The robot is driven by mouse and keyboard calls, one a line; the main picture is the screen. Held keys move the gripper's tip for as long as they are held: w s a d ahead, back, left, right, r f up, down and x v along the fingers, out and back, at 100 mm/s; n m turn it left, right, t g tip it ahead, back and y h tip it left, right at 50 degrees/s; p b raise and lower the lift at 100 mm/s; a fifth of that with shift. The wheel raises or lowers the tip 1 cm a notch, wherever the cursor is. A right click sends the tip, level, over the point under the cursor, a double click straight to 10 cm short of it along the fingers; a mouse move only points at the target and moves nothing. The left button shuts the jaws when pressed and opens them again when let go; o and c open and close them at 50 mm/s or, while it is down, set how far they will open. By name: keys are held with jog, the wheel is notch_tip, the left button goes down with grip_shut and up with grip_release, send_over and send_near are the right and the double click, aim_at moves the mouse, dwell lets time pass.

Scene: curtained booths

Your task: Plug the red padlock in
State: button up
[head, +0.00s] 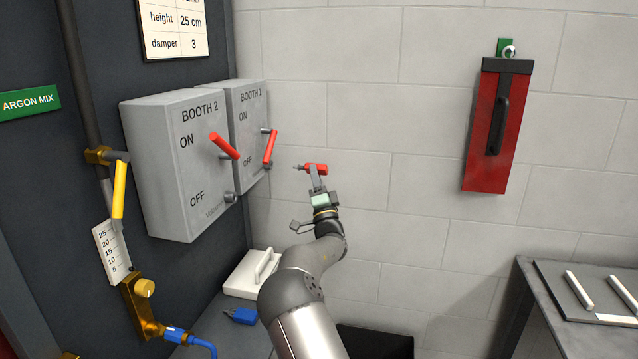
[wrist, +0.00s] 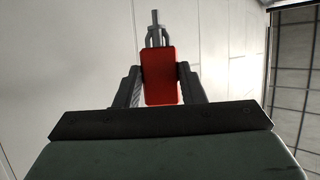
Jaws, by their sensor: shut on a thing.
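The red padlock (head: 316,169) is held in my gripper (head: 318,178), out in front of the wall and to the right of the switch boxes. Its grey shackle end points left, towards the booth 1 box (head: 250,105), with a clear gap between. In the wrist view the padlock's red body (wrist: 160,76) is between the two fingers, and the shackle with a thin pin (wrist: 155,30) points away from me. The booth 1 box has a red lever (head: 270,148) and grey stubs. The booth 2 box (head: 165,150) has a red lever (head: 224,146) and a grey stub (head: 230,197) near OFF.
A yellow-handled valve (head: 119,190) and a brass flowmeter (head: 144,289) are at the left. A white handled object (head: 253,274) and a blue connector (head: 241,316) lie below the boxes. A red handled case (head: 497,128) hangs on the wall. A bench (head: 531,300) is at right.

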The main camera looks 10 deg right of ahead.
jog(key=shift+w+a+b, duration=0.3)
jog(key=shift+w+a, duration=0.05)
jog(key=shift+a, duration=0.4)
jog(key=shift+w+a+b, duration=0.35)
jog(key=shift+w+a, duration=0.05)
jog(key=shift+a, duration=0.35)
jog(key=shift+w+a+b, duration=0.3)
jog(key=shift+w+a, duration=0.05)
jog(key=shift+a, duration=0.4)
jog(key=shift+b, duration=2.2)
jog(key=shift+w+a+b, duration=0.35)
jog(key=shift+a, duration=0.35)
jog(key=shift+w+a+b, duration=0.3)
jog(key=shift+a, duration=0.4)
jog(key=o, duration=1.2)
jog(key=shift+c, duration=0.2)
jog(key=shift+f, duration=0.1)
jog(key=a+b+v, duration=0.1)
jog(key=b+v, duration=0.2)
jog(key=v, duration=1.4)
jog(key=shift+s+d+b, duration=0.2)
jog(key=shift+d+b, duration=0.2)
jog(key=shift+d, duration=0.1)
